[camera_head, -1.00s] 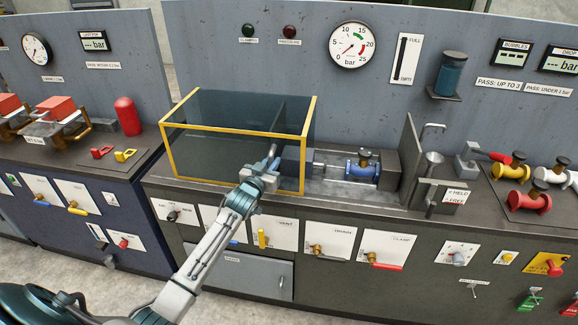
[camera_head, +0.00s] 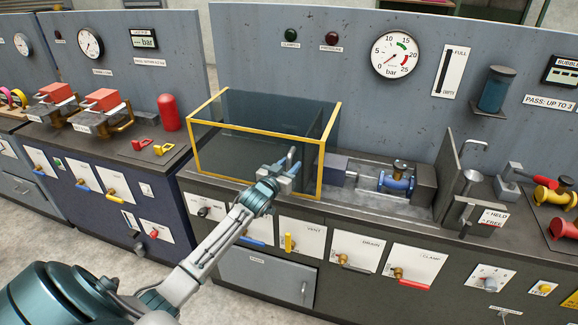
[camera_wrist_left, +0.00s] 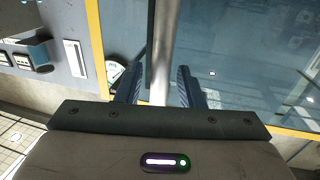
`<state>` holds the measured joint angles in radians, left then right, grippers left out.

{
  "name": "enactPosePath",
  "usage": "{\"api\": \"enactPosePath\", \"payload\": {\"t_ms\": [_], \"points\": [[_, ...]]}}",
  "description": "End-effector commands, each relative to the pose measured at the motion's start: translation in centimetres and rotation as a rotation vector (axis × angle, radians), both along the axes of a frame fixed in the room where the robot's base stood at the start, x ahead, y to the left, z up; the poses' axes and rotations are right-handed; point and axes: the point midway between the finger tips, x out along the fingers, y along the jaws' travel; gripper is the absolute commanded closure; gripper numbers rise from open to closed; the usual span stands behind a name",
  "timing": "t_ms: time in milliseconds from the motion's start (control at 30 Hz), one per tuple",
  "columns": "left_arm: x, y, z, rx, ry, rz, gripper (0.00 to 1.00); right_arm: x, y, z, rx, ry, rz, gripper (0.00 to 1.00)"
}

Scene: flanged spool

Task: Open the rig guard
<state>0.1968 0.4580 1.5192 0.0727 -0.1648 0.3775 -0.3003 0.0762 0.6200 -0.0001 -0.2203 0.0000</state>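The rig guard (camera_head: 191,139) is a clear box with a yellow frame over the left part of the middle bench. A grey bar handle (camera_wrist_left: 161,45) stands at its front face, near the right end. My left gripper (camera_head: 290,168) is at this handle. In the left wrist view, its two fingers (camera_wrist_left: 160,88) lie on either side of the bar and appear shut on it; the contact itself is hard to see. The blue flanged spool (camera_head: 396,183) sits uncovered to the right of the guard. My right gripper is out of view.
A grey block and plate (camera_head: 445,165) stand right of the spool. The bench front carries levers, among them the yellow vent lever (camera_head: 288,243) and the red clamp lever (camera_head: 413,284). A red cylinder (camera_head: 168,113) stands on the left bench.

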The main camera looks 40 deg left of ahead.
Motion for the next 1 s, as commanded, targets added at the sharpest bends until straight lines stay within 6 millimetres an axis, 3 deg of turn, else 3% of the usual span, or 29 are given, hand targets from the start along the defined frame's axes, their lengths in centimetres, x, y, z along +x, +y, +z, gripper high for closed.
{"api": "enactPosePath", "payload": {"t_ms": [200, 367, 800, 1000], "points": [[-0.1, 0.0, 0.1, 0.001, -0.002, -0.001, 0.65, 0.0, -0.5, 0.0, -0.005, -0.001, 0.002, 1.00], [-1.3, -0.1, -0.1, 0.004, -0.001, -0.002, 0.65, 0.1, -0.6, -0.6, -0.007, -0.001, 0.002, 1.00], [-8.8, -0.7, -0.4, 0.006, 0.001, -0.002, 0.65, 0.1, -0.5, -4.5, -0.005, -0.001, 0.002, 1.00], [-10.5, -0.8, -0.1, 0.002, 0.000, -0.001, 0.65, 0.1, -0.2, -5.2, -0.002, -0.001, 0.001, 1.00]]}}
